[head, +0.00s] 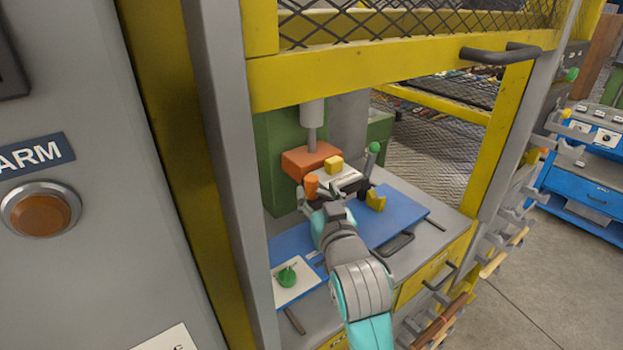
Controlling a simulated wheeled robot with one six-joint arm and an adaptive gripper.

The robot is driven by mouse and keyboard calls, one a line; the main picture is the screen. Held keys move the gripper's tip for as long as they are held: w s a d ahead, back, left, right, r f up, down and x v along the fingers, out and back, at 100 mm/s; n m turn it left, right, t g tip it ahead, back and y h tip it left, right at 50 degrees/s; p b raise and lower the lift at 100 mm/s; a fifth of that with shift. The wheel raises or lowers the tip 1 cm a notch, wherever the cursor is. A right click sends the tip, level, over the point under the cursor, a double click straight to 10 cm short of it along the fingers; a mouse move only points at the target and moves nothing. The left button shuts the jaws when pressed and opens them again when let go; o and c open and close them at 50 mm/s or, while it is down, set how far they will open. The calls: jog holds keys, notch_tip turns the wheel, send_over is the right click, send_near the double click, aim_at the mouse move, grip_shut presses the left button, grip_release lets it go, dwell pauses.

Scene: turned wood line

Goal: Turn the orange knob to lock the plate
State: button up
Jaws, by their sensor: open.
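An orange knob (312,186), a short upright cylinder, stands at the middle of the head view, just in front of an orange block (308,160) under a grey vertical rod. A light plate (347,182) lies behind and to the right of the knob. My gripper (326,199) is open and reaches in from the lower right, close to the knob. The wrist hides part of the fingers and the knob's base. I cannot tell whether the fingers touch the knob or surround it.
A yellow cube (334,163), a green-balled lever (374,148) and a yellow piece (376,201) stand nearby. A blue board (402,213) lies below. A yellow frame (375,65) with mesh and a grey post (222,150) border the opening.

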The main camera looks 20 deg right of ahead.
aim_at(313, 183)
jog(key=shift+w+d, duration=0.15)
jog(key=shift+w, duration=1.4)
jog(key=shift+w+d, duration=0.1)
jog(key=shift+w, duration=1.4)
grip_shut()
